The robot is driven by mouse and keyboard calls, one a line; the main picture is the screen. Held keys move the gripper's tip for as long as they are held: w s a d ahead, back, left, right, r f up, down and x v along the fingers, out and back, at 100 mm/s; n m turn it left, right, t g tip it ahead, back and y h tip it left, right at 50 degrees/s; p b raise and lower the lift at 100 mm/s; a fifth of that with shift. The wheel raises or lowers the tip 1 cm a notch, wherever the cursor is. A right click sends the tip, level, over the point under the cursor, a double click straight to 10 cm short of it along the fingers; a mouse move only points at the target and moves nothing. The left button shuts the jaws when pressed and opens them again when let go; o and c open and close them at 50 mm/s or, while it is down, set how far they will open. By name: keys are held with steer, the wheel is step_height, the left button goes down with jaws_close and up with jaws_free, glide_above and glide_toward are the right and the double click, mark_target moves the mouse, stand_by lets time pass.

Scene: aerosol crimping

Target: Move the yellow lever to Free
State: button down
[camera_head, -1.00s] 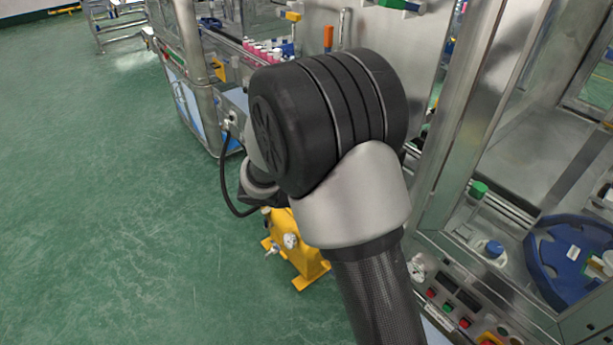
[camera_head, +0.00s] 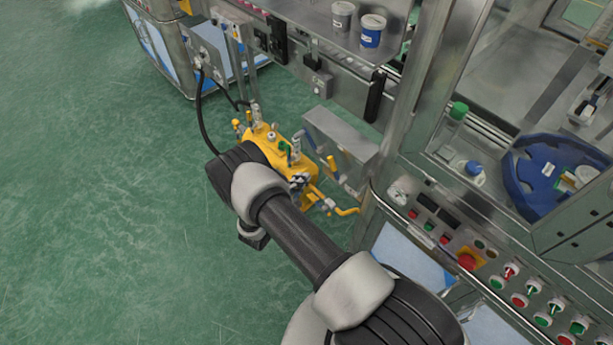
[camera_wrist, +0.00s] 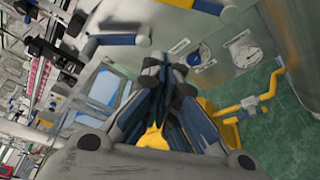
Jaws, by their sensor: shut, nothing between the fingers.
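My gripper (camera_wrist: 166,72) shows in the wrist view with its fingers drawn together and nothing between the tips. In the head view my arm reaches down over a yellow unit (camera_head: 258,138) on the floor and hides part of it; I cannot make out the fingers there. A yellow bent bar (camera_head: 347,211) stands out to the right of this unit, and a yellow bar (camera_wrist: 240,105) lies right of the fingers in the wrist view. A small orange-yellow handle (camera_head: 332,164) stands upright nearby. I cannot tell which of these is the lever, and no Free mark is readable.
A grey metal box (camera_head: 340,137) stands close behind the yellow unit. Round gauges (camera_wrist: 244,53) sit on a panel near the fingers. A machine with coloured buttons (camera_head: 467,261) stands at the right. A black cable (camera_head: 203,122) hangs at the left. Green floor is clear at the left.

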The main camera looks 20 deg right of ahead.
steer(key=w+d+b, duration=0.1)
steer(key=d, duration=0.6)
steer(key=shift+w+d+r, duration=0.25)
steer(key=shift+d+r, duration=0.1)
steer(key=shift+d, duration=0.05)
steer(key=shift+a+r+b, duration=0.1)
steer(key=shift+a+b, duration=0.05)
steer(key=shift+b, duration=0.2)
